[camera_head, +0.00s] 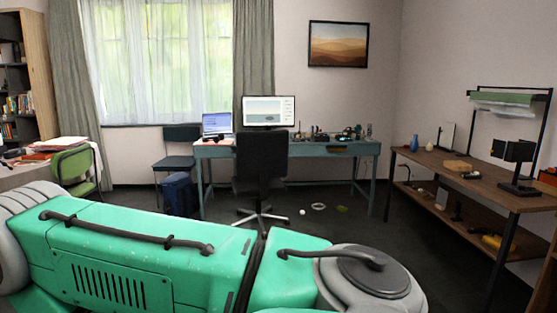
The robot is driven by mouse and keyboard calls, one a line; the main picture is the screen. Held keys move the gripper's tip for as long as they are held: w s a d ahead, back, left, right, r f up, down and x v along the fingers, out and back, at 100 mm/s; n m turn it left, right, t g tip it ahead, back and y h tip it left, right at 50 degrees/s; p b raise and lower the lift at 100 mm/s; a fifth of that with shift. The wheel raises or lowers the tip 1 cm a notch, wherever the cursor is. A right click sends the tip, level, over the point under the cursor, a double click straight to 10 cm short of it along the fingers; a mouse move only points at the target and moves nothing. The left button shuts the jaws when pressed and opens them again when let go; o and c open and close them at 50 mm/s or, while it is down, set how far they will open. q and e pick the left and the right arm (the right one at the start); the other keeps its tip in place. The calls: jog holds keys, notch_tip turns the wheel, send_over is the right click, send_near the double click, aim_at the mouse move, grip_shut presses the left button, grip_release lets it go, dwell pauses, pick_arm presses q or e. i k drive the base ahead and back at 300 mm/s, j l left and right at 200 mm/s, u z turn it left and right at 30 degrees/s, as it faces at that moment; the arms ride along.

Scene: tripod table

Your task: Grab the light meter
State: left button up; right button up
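I cannot pick out a light meter for sure. A small dark object (471,175) lies beside a wooden block on the right-hand table (418,158), but it is too small to identify. The teal desk (312,151) at the back also holds several small dark items that are too small to name. Neither of my grippers is in view.
A black office chair (262,160) stands before the desk. The right-hand table also holds a blue vase (414,142) and a black device on a stand (518,160). A green chair (76,165) is at the left.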

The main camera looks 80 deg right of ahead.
aim_at(476, 175)
jog(key=z, duration=3.85)
jog(key=i+j+u, duration=0.1)
jog(key=i+u, duration=0.4)
jog(key=i, duration=0.8)
jog(key=i+z, duration=0.15)
jog(key=i, duration=0.3)
jog(key=i+j+z, duration=0.1)
jog(key=i, duration=0.35)
jog(key=i+j+z, duration=0.15)
jog(key=i, duration=0.3)
jog(key=i+j+z, duration=0.1)
jog(key=i, duration=0.35)
jog(key=j, duration=0.1)
